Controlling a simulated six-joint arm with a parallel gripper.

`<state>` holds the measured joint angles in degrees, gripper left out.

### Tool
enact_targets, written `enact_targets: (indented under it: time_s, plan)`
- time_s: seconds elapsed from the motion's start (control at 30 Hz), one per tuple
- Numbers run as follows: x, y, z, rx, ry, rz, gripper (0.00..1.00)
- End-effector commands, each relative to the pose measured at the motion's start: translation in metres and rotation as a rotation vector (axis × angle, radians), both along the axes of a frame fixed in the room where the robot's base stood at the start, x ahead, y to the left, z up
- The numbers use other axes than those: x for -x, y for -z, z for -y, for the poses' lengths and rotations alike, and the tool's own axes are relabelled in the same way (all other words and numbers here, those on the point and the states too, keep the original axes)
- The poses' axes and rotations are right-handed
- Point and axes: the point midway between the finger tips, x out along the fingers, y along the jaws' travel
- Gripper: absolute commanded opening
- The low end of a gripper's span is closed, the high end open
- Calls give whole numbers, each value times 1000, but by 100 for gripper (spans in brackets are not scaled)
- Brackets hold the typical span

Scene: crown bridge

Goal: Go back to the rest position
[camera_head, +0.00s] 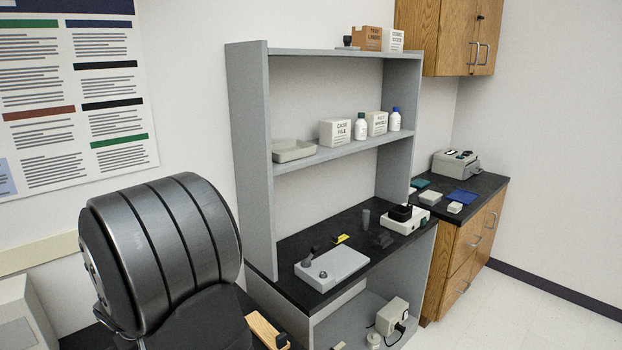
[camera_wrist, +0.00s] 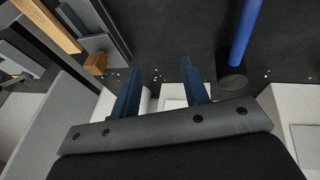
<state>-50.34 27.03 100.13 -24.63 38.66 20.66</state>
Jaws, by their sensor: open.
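My gripper (camera_wrist: 160,82) shows in the wrist view with two dark blue fingers apart and nothing between them. Pale blocky surfaces lie beyond and below the fingers. I cannot tell how far off they are. I do not make out the gripper in the head view.
A blue rod (camera_wrist: 244,35) with a dark round end is right of the fingers. A wooden strip (camera_wrist: 48,24) is upper left. The grey shelf unit (camera_head: 251,150) holds boxes and bottles. A pale grey base (camera_head: 332,268) sits on its black counter. Floor at right is clear.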

Motion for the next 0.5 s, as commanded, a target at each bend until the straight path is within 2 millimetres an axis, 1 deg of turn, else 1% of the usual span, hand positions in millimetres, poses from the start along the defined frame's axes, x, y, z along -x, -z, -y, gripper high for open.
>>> enact_targets:
  time_s: [0.03,0.07,0.2,0.5]
  plan:
    - [-4,-6,9,-2,6,1,41]
    - [-6,-8,14,-2,9,1,41]
    - [-29,-6,32,1,95,-3,41]
    - [-70,-8,76,0,268,-7,41]
